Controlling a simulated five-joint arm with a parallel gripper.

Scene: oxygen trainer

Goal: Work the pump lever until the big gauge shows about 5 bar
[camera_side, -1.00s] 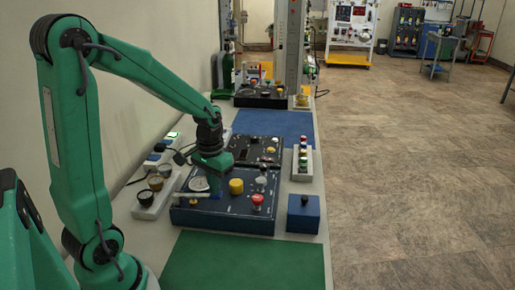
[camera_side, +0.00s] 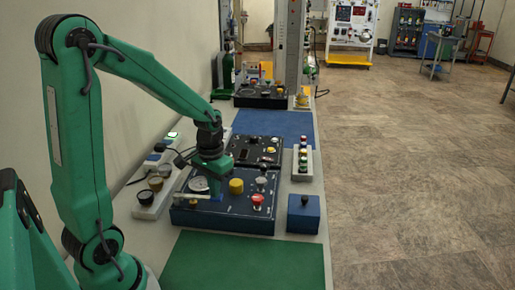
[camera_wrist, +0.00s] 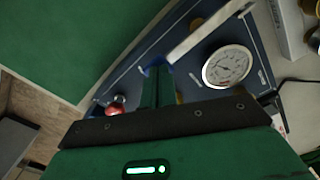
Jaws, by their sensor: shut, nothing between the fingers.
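The blue panel box (camera_side: 240,222) stands on the bench with a big round white-faced gauge (camera_side: 198,184) at its left. The gauge also shows in the wrist view (camera_wrist: 228,66), but its needle is too small to read. A pale flat bar, seemingly the pump lever (camera_side: 188,197), lies beside the gauge; in the wrist view the lever (camera_wrist: 208,30) runs past the gauge toward my fingertips. My gripper (camera_side: 216,194) is shut and empty, pointing down just above the panel at the lever's right end. In the wrist view my gripper (camera_wrist: 156,72) is close to that end; I cannot tell whether it touches.
A yellow knob (camera_side: 236,187) and a red mushroom button (camera_side: 257,201) stand right of my gripper. A small blue box with a black knob (camera_side: 304,214) is farther right.

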